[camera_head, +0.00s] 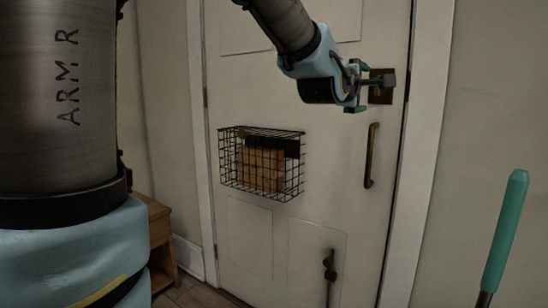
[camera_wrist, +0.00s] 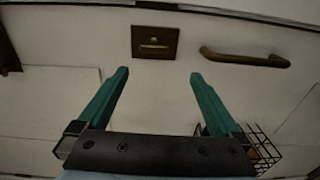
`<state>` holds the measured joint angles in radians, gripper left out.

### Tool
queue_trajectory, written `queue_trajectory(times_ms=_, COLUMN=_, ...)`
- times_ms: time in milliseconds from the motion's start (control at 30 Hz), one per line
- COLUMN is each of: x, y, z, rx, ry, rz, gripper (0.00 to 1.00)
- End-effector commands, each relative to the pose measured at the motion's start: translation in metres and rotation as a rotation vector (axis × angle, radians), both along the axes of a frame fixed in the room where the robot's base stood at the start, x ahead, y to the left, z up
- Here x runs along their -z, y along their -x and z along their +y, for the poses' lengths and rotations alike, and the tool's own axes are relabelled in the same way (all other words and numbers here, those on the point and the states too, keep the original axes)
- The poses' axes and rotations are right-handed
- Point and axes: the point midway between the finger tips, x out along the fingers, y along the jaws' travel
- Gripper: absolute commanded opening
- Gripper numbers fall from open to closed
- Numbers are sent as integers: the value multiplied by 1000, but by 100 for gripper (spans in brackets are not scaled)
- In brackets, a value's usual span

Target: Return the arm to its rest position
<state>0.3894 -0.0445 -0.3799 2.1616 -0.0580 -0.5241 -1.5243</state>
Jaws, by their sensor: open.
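My gripper (camera_head: 357,88) is raised in front of the white door (camera_head: 335,150), beside the dark latch plate (camera_head: 382,90) near the door's right edge. In the wrist view my gripper (camera_wrist: 158,74) has its two teal fingers wide apart, with nothing between them. The latch plate (camera_wrist: 155,42) shows beyond the fingertips there, and a gap seems to lie between. In the head view the arm reaches in from the top, away from its body. The exact distance to the door cannot be told.
A bronze pull handle (camera_head: 371,156) sits below the latch plate. A black wire basket (camera_head: 291,178) with brown blocks hangs on the door. A dark fixture (camera_head: 329,272) is low on the door. A wooden cabinet (camera_head: 158,235) stands at left.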

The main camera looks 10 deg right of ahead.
Motion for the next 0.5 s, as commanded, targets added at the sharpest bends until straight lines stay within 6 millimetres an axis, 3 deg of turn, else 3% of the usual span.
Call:
queue_trajectory(times_ms=167, x=66, y=-26, z=49, rx=-64, ry=-284, rz=19, gripper=100)
queue_trajectory(times_ms=300, x=142, y=-38, z=117, rx=-75, ry=-627, rz=72, gripper=100)
queue_trajectory(times_ms=400, x=193, y=-33, z=170, rx=-35, ry=-860, rz=131, gripper=100)
queue_trajectory(times_ms=500, x=241, y=-15, z=221, rx=48, ry=-1072, rz=205, gripper=100)
